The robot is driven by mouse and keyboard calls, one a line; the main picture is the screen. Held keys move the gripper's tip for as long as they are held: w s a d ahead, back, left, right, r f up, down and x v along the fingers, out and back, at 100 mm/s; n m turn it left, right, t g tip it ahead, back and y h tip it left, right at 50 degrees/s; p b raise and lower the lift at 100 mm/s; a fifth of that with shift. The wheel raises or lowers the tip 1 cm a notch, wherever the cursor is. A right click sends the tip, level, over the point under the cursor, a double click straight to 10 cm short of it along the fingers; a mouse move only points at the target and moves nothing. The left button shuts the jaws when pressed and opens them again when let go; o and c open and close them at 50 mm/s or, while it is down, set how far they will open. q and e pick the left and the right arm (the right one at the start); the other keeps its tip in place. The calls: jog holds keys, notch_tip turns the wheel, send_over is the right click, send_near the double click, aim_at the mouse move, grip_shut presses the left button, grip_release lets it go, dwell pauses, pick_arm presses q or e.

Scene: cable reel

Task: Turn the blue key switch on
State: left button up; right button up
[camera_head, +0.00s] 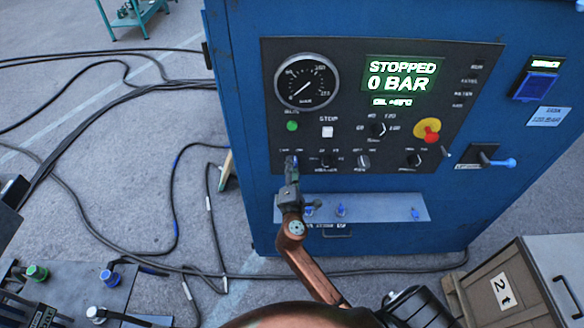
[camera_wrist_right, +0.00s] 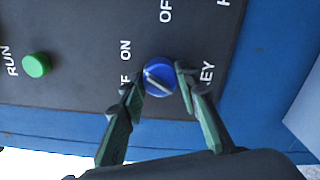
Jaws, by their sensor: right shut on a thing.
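The blue key switch shows in the right wrist view (camera_wrist_right: 158,79) as a round blue knob with a pale diagonal bar on its face. The labels ON, OFF and KEY are printed around it, partly covered by my fingers. My right gripper (camera_wrist_right: 160,86) has one finger on each side of the knob and is shut on it. In the head view, the right gripper (camera_head: 291,168) is at the lower left of the dark control panel (camera_head: 340,110) and mostly hides the switch. My left gripper is not in view.
The blue cabinet (camera_head: 240,110) carries a gauge (camera_head: 307,82), a display (camera_head: 403,75) reading STOPPED, 0 BAR, and a red-yellow emergency button (camera_head: 428,130) on its panel. A grey ledge (camera_head: 385,207) juts out below. Cables (camera_head: 170,190) lie on the floor at left.

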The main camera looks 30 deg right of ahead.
jog(key=o, duration=1.2)
jog(key=shift+c, duration=0.2)
jog(key=v, duration=1.2)
jog(key=shift+s+d, duration=0.1)
jog(key=shift+d, duration=0.05)
